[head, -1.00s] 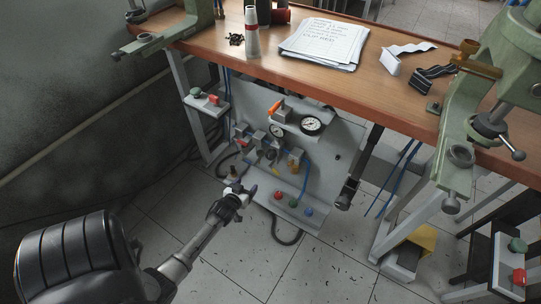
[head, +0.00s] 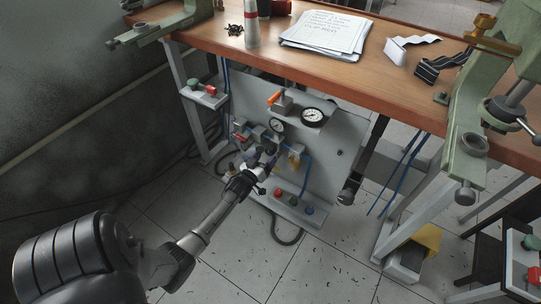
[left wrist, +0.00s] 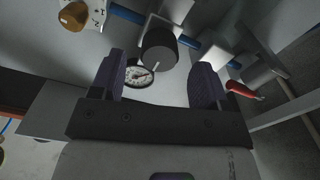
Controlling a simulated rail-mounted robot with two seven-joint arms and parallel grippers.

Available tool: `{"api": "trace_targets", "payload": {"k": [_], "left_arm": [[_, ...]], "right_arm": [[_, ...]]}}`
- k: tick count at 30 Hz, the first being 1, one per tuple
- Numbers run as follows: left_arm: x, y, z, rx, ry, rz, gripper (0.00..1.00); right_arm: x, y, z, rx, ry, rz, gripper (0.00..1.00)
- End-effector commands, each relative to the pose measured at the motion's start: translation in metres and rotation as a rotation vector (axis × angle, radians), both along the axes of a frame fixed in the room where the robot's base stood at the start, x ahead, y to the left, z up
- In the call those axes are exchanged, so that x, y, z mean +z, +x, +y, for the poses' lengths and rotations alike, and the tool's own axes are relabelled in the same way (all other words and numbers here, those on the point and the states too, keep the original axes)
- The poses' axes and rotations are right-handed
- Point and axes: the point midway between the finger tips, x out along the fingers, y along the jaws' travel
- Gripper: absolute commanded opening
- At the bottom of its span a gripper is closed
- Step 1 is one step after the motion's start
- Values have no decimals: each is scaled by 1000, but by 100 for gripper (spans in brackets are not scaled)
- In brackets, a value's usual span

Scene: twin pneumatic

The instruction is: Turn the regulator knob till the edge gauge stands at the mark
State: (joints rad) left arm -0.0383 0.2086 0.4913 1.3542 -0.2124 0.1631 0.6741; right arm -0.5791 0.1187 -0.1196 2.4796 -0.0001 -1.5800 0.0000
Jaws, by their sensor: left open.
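The dark round regulator knob (left wrist: 158,48) shows in the left wrist view, between my open fingers and a little beyond their tips. My left gripper (left wrist: 158,78) is open, with one purple-grey finger on each side; I see no contact with the knob. A white-faced gauge (left wrist: 140,75) sits behind the knob, partly covered by a finger. In the head view my left gripper (head: 266,164) is at the regulator assembly and hides the knob. A small gauge (head: 277,125) and a larger gauge (head: 313,116) are above it. Their readings are too small to tell. My right gripper is not in view.
A red lever (left wrist: 243,91) lies close to the right finger, and a brass-coloured part (left wrist: 73,15) is at upper left. The grey panel (head: 345,130) stands below the wooden bench (head: 215,42). Coloured buttons (head: 292,202) sit on a ledge below the gripper.

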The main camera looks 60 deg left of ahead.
Motion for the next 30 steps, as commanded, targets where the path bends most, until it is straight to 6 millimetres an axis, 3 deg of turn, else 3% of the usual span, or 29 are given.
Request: {"api": "trace_targets", "payload": {"k": [9,23,30], "left_arm": [[-2,33,17,0,0,0,69],[0,40,20,0,0,1,69],[0,40,20,1,0,2,48]], "right_arm": [[-21,0,1,-2,4,1,43],[-23,-1,0,2,-2,2,43],[-23,-1,-2,5,-6,1,43]]}}
